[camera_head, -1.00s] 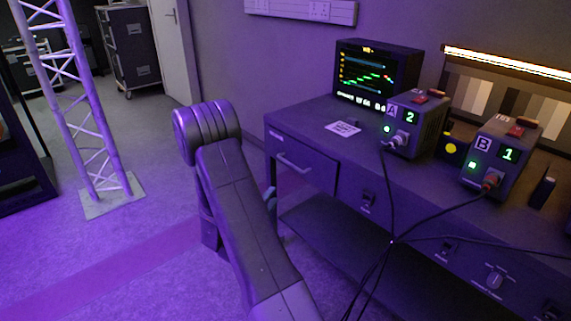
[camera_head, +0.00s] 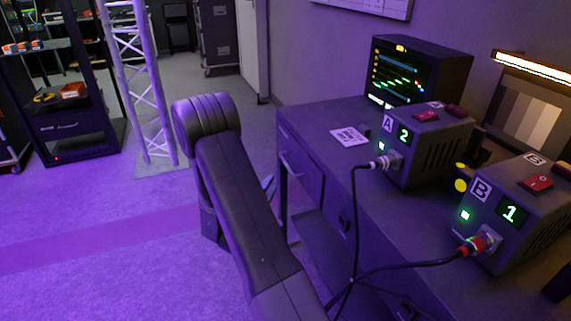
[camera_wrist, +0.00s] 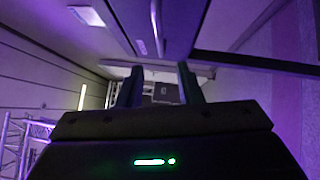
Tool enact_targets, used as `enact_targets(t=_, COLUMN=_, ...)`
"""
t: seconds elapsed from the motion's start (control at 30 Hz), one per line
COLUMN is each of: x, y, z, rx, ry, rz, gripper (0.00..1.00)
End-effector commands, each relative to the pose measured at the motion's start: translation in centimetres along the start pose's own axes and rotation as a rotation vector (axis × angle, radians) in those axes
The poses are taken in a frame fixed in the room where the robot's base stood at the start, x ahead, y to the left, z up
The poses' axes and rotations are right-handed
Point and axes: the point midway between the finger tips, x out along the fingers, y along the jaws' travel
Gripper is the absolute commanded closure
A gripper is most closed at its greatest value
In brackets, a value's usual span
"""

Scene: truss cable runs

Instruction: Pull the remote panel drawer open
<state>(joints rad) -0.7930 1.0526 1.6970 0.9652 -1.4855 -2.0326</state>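The drawer (camera_head: 308,180) is in the left end of the dark desk's front and looks shut. Its pale bar handle (camera_head: 290,165) runs across the front. My gripper is mostly hidden behind my arm in the head view; only a bluish bit shows beside the desk's left end. In the wrist view, my gripper (camera_wrist: 159,76) is open, its two fingers apart with nothing held between them. A dark front with a pale bar, apparently the drawer handle (camera_wrist: 156,24), shows above the fingertips. I cannot tell how far the fingers are from it.
Box A (camera_head: 425,150) and box B (camera_head: 512,215) stand on the desk with cables hanging over its front. A monitor (camera_head: 412,75) and a card (camera_head: 349,136) are also on it. A truss (camera_head: 140,90) and rack (camera_head: 75,115) stand left. Purple floor (camera_head: 110,240) is clear.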

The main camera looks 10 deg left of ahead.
Motion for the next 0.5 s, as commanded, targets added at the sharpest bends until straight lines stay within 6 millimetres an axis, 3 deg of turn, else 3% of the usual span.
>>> enact_targets(t=0.3, x=6.9, y=-0.1, z=0.2, rx=0.002, ry=-0.005, rz=0.001, gripper=0.67)
enact_targets(t=0.5, x=10.1, y=-0.1, z=0.1, rx=0.001, ry=-0.003, rz=0.0, gripper=0.67)
